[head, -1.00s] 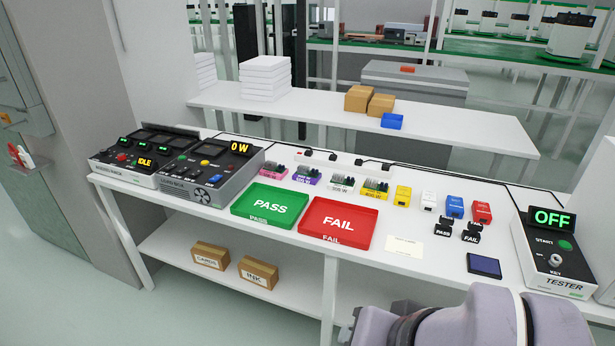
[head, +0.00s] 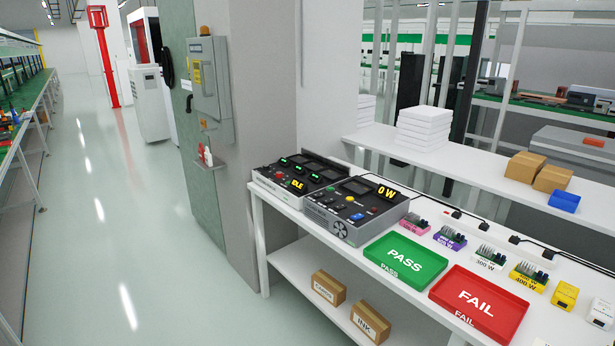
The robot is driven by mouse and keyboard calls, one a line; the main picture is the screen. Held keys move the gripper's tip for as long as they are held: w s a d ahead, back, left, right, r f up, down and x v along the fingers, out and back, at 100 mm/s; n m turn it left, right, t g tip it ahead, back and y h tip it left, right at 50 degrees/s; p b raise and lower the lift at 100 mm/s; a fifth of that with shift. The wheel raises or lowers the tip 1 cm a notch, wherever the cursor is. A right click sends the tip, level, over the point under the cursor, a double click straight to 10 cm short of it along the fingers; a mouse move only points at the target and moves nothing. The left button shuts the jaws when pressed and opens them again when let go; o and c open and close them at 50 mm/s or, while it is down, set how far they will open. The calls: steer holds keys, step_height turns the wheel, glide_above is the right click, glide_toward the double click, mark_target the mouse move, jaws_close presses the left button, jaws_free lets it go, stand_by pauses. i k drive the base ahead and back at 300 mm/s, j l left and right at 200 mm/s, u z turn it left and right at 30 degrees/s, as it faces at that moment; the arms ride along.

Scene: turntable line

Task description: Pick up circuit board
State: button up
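Several circuit boards stand in a row on the white bench behind the trays, each on a coloured base. One has a pink base (head: 414,226), one a purple base (head: 449,240), one a white base (head: 489,260) and one a yellow base (head: 528,279). The white one reads 300 W and the yellow one appears to read 400 W; the other labels are too small to read surely. The boards stand apart from each other. My gripper is outside this view.
A green PASS tray (head: 382,276) and a red FAIL tray (head: 455,304) lie in front of the boards. Two consoles, one showing IDLE (head: 282,190) and one showing 0 W (head: 338,222), stand at left. CARDS and INK boxes (head: 371,323) sit below. Open floor (head: 110,230) lies left.

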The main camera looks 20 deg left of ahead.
mark_target(447, 236)
steer(key=i+j+z, duration=0.3)
steer(key=i+j, duration=1.5)
